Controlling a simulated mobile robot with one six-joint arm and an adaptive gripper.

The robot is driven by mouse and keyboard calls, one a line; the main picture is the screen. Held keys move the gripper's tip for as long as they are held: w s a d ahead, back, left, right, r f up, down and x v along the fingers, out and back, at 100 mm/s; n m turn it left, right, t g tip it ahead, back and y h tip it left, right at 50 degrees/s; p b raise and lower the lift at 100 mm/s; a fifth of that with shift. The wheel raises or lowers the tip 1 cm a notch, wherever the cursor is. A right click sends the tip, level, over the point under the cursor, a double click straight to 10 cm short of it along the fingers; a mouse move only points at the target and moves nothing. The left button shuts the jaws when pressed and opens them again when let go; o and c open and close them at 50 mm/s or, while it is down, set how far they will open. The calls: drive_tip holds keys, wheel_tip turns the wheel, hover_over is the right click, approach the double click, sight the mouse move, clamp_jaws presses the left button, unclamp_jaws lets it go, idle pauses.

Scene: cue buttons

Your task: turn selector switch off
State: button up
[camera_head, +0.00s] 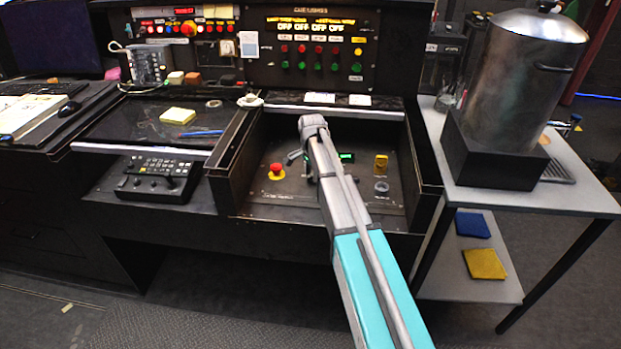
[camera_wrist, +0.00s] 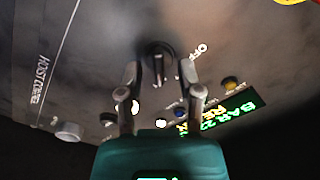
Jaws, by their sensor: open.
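The selector switch (camera_wrist: 157,52) is a dark knob on the grey panel in the wrist view, with a white OFF label (camera_wrist: 196,55) to its right in the picture. My gripper (camera_wrist: 161,80) is open, with one finger on each side of the switch. I cannot tell whether either finger touches it. In the head view my gripper (camera_head: 298,155) is small, down in the recessed console panel below the end of my arm. The switch cannot be made out there.
A red emergency stop (camera_head: 276,170) lies left of my gripper. A green display (camera_head: 347,157) and a yellow control (camera_head: 381,162) lie right. Console side walls (camera_head: 236,148) enclose the panel. The wrist view shows a pale knob (camera_wrist: 68,131) and a yellow button (camera_wrist: 233,83).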

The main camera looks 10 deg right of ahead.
drive_tip(key=shift+f, duration=0.15)
clamp_jaws()
drive_tip(key=shift+a, duration=0.15)
idle(0.4)
